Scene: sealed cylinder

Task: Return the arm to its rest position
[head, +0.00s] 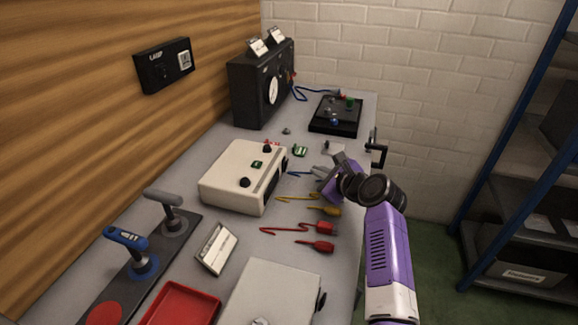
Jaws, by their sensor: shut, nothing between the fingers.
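My arm, purple and white with a black joint, reaches up from the bottom right in the head view. My gripper (322,174) is at its end, pointing left over the right part of the grey bench (213,152). Its fingers are shut with nothing between them. It is above or close to the bench top beside several small tools; I cannot tell whether it touches any. No sealed cylinder can be made out for certain.
A cream instrument box (232,180) stands left of my gripper. Red-handled tools (318,228) lie nearer. A black panel (336,116) and a tall black device (262,84) stand at the back. A red tray (178,304) is in front. Blue-framed shelves (520,130) stand right, beyond open floor.

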